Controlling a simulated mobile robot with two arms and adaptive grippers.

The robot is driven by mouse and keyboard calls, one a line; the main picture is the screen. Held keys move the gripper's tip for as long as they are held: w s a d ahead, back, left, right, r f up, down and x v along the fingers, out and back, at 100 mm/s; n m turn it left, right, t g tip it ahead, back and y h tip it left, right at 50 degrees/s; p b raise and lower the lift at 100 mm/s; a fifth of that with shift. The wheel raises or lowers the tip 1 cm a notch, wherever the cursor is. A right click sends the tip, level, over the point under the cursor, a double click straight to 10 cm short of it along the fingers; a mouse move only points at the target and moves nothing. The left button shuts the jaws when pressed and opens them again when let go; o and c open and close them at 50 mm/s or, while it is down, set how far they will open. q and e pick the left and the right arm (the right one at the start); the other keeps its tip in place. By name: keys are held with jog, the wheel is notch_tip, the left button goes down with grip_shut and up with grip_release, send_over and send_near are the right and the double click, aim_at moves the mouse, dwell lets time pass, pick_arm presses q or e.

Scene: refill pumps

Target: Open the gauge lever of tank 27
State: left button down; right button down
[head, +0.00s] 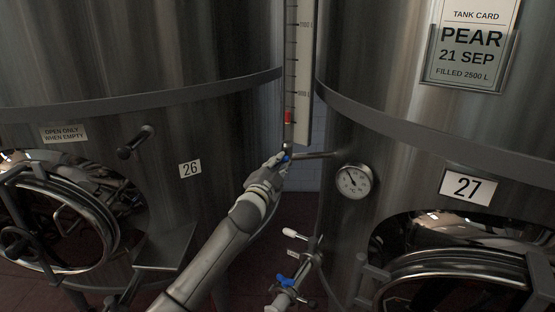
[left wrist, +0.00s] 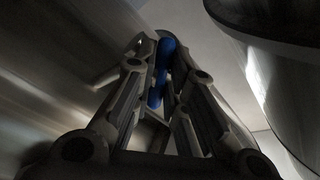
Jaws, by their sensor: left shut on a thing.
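The gauge of tank 27 (head: 430,128) is an upright tube beside a pale scale plate (head: 304,75), with a red mark (head: 288,117) low in it. A short pipe (head: 316,155) joins the gauge's lower end to the tank. My left gripper (head: 279,161) is at that lower end, shut on the blue gauge lever (head: 287,158). In the left wrist view the blue lever (left wrist: 161,70) lies between the two fingers. The fingers hide part of the lever, and its exact angle is hard to tell. My right gripper is not in view.
A dial thermometer (head: 354,181) sits on tank 27 right of the gauge. Below is another fitting with a blue handle (head: 287,281) and a white-tipped handle (head: 294,234). Tank 26 (head: 220,125) stands left, with a protruding dark handle (head: 135,143). The gap between tanks is narrow.

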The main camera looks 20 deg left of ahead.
pick_arm(q)
jog(key=n+g+p, duration=0.1)
jog(key=n+p, duration=0.2)
jog(key=n, duration=0.2)
jog(key=n+g+p, duration=0.1)
jog(key=n+p, duration=0.3)
jog(key=n, duration=0.1)
jog(key=shift+d, duration=0.1)
jog(key=shift+n+p, duration=0.3)
jog(key=shift+p, duration=0.05)
jog(key=shift+g, duration=0.3)
jog(key=c, duration=1.5)
grip_release()
jog(key=shift+o, duration=0.2)
jog(key=shift+s, duration=0.1)
jog(key=s+r, duration=0.1)
jog(key=s, duration=1)
jog(key=shift+s+a+r, duration=0.25)
jog(key=shift+s+a, duration=0.05)
jog(key=shift+s, duration=0.05)
